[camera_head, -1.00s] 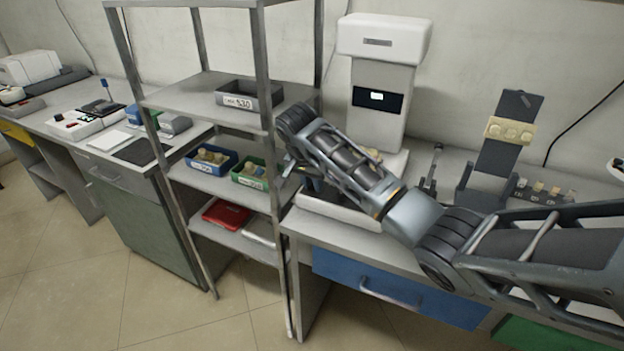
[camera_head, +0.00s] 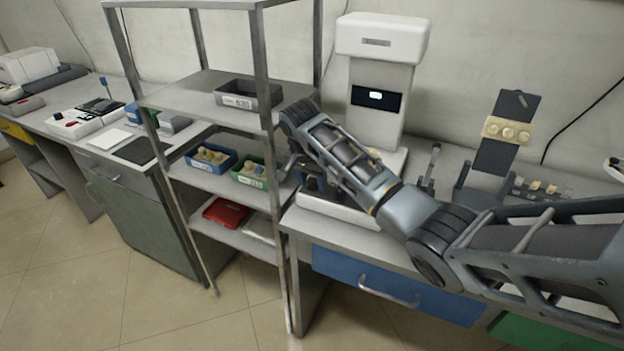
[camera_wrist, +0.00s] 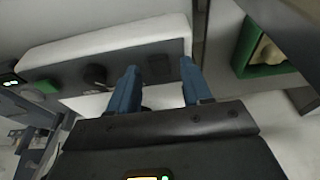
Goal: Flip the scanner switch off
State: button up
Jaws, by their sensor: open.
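The scanner (camera_head: 378,105) is a tall white machine with a small lit screen, standing on the bench right of the shelf rack. Its low white base (camera_head: 345,212) is partly hidden behind my arm. In the wrist view the white base (camera_wrist: 95,40) has a dark front panel (camera_wrist: 122,62) with dark knob-like parts and a green part (camera_wrist: 46,87). Which part is the switch, and its position, I cannot tell. My gripper (camera_wrist: 158,68) is open, its two blue fingers spread just before the right part of that panel. A dark part shows between the fingertips; contact is unclear.
The metal shelf rack (camera_head: 272,165) stands close left of my gripper, holding a blue bin (camera_head: 190,168), a green bin (camera_head: 240,178) and a grey bin (camera_head: 225,101). A dark upright stand (camera_head: 494,160) is on the bench to the right. The floor in front is clear.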

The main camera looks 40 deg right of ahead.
jog(key=v, duration=0.7)
jog(key=shift+r+b, duration=0.3)
jog(key=shift+r, duration=0.1)
jog(key=shift+a+f, duration=0.1)
jog(key=shift+a, duration=0.1)
